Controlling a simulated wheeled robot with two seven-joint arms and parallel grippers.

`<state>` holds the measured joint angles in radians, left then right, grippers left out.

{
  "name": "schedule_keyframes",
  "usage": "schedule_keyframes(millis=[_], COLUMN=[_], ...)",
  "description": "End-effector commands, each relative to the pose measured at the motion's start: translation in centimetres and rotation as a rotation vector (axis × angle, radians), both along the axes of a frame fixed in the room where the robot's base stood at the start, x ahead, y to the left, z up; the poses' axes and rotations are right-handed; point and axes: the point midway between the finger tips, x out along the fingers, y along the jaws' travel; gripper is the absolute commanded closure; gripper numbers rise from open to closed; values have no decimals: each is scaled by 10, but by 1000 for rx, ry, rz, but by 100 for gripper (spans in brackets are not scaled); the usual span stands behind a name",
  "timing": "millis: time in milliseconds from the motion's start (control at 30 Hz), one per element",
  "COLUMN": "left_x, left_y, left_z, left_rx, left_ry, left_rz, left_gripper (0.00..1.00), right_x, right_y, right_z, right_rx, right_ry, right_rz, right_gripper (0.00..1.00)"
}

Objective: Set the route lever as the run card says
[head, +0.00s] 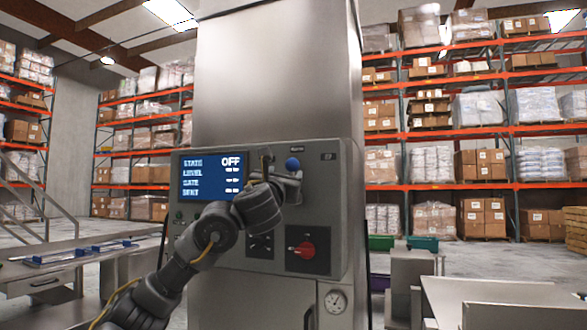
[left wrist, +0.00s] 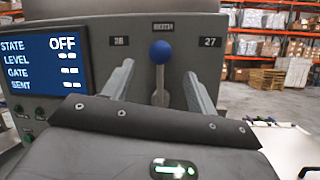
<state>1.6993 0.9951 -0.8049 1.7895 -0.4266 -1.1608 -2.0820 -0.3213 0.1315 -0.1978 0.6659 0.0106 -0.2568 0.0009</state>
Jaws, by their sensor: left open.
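The route lever has a blue knob (head: 292,163) on a pale metal stem and stands on the grey control panel (head: 345,215). In the left wrist view its knob (left wrist: 161,52) is up and the stem looks about upright, between plates reading 26 (left wrist: 119,41) on the left and 27 (left wrist: 210,42) on the right. My left gripper (head: 281,173) is open at the panel. In the left wrist view the two fingers (left wrist: 158,72) stand apart on either side of the lever stem; I cannot tell whether either touches it. No run card is recognisable. My right gripper is not in view.
The panel's blue screen (head: 209,176) reads STATE OFF, with dashes for LEVEL, GATE and SENT. A bench (head: 40,270) stands left, a pale table (head: 500,297) right.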

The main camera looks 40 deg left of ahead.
Motion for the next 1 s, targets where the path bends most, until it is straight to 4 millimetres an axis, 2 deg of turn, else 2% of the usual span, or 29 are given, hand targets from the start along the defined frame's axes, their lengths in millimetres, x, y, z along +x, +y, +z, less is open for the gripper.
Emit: schedule_keyframes(millis=[67,267,400,500,733,933,1000], left_x=[11,43,62,72,80,80,80], left_y=[6,21,31,35,39,39,39], left_z=[5,24,32,36,36,36,36], left_rx=[-2,-3,-2,-2,0,-1,-1], left_ry=[0,0,1,0,-1,-2,-2], left_rz=[2,1,2,0,-1,-1,-1], left_gripper=[42,42,42,42,42,42,50], right_x=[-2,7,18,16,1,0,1], right_y=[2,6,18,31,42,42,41], right_z=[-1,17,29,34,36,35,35], right_rx=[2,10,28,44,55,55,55], right_ry=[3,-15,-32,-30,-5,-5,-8], right_rz=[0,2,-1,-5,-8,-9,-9], right_gripper=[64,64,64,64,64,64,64])
